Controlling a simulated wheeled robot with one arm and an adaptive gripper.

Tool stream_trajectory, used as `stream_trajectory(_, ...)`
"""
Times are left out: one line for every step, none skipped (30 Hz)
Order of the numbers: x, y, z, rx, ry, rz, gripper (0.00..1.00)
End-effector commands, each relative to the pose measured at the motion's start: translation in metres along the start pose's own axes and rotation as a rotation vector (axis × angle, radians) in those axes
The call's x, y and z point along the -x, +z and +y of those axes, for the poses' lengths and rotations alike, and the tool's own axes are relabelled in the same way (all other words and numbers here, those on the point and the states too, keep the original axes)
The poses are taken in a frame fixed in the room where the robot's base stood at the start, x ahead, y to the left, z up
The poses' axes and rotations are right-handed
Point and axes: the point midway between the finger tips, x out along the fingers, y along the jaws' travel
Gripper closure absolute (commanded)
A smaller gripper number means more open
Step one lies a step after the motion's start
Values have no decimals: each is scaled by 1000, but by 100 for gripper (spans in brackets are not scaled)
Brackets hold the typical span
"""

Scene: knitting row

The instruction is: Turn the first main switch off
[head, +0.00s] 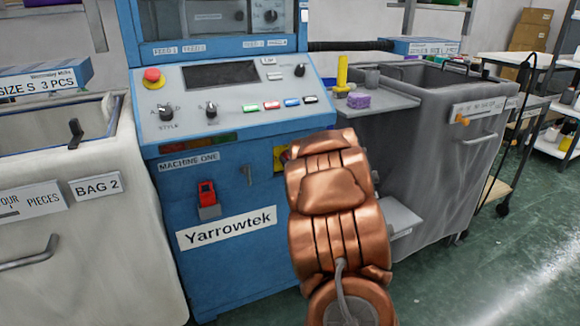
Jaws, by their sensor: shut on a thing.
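The blue machine labelled "MACHINE ONE" (188,162) stands in the middle of the head view. On the right of its front is a yellow plate (278,160) with a bit of red and dark at its right edge, seemingly part of the main switch. My copper arm covers the rest of it, so the switch's position cannot be read. My arm reaches up from the bottom and its far end lies over the right of this plate. My gripper's fingers are hidden behind the arm, so their contact with the switch does not show.
A red emergency button (153,75), knobs and coloured keys sit on the sloped panel (235,115). A red latch (206,195) is lower left on the front. A pale bin (100,245) stands left, a grey bin (440,165) right. A side shelf (385,104) holds a purple sponge (358,101).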

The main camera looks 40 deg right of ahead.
Motion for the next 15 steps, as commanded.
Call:
stream_trajectory(0, 4, -4, 47, 0, 0, 100)
stream_trajectory(0, 4, -4, 75, 0, 0, 100)
stream_trajectory(0, 4, -5, 114, -1, 0, 100)
stream_trajectory(0, 4, -5, 142, 0, 0, 100)
stream_trajectory(0, 4, -6, 171, 1, 0, 100)
stream_trajectory(0, 4, -6, 210, 0, 0, 100)
stream_trajectory(0, 4, -7, 238, 1, 0, 100)
stream_trajectory(0, 4, -7, 267, 2, 1, 100)
stream_trajectory(0, 4, -8, 305, 0, 1, 100)
stream_trajectory(0, 4, -8, 334, 1, 1, 100)
stream_trajectory(0, 4, -9, 361, 1, 1, 100)
stream_trajectory(0, 4, -10, 400, 0, 1, 100)
stream_trajectory(0, 5, -10, 427, 0, 1, 100)
stream_trajectory(0, 5, -11, 455, 1, 0, 100)
stream_trajectory(0, 6, -11, 493, 0, 0, 100)
